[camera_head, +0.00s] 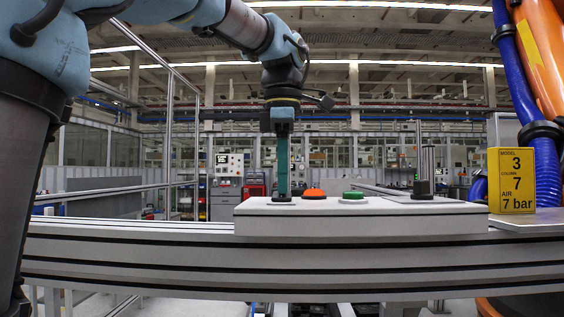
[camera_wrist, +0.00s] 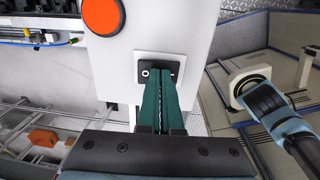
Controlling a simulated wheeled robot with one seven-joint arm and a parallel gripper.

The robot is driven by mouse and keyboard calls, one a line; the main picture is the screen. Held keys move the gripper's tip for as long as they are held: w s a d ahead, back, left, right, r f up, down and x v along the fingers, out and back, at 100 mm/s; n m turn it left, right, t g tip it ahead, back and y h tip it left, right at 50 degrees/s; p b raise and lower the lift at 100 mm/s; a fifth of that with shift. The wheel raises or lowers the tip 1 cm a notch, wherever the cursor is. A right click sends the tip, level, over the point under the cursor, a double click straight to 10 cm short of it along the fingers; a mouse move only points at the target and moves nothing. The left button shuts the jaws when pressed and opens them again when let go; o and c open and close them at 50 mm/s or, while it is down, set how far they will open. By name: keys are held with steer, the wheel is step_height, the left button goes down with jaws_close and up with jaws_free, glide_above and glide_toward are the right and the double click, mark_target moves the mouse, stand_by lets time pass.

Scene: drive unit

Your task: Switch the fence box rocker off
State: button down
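The fence box (camera_head: 360,222) is a long pale box on the rail in the head view; its white top (camera_wrist: 150,25) fills the upper middle of the wrist view. The rocker (camera_wrist: 145,72) is a small black switch on a light square plate, with a white O mark showing on its left half. My gripper (camera_wrist: 163,72) points down at it, its two teal fingers together with nothing between them. The fingertips cover part of the rocker's right half. In the head view my gripper (camera_head: 283,197) reaches the box top at its left end; whether the tips touch the rocker I cannot tell.
An orange-red button (camera_head: 314,193) sits just right of my gripper on the box top, and a green button (camera_head: 353,196) lies further right. A dark upright post (camera_head: 424,176) stands near the box's right end. A yellow sign (camera_head: 511,181) stands beyond it.

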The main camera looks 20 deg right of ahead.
mark_target(282, 196)
step_height(282, 196, up, 11)
steer(key=p, duration=0.1)
steer(key=shift+s+a+f, duration=0.2)
steer(key=shift+s, duration=0.15)
steer(key=shift+p, duration=0.4)
steer(key=r+p, duration=0.1)
steer(key=p, duration=0.2)
steer(key=r+p, duration=0.1)
steer(key=p, duration=0.2)
steer(key=r+p, duration=0.1)
steer(key=p, duration=0.2)
steer(key=shift+w+a+r+t+h, duration=0.1)
steer(key=shift+a+r+t+h, duration=0.2)
steer(key=shift+t, duration=0.1)
steer(key=shift+f, duration=0.1)
steer(key=shift+f, duration=0.1)
steer(key=f, duration=0.4)
steer(key=w+f+p, duration=0.1)
steer(key=f, duration=0.4)
steer(key=w+d+f+p, duration=0.1)
steer(key=f, duration=0.3)
steer(key=shift+f, duration=0.35)
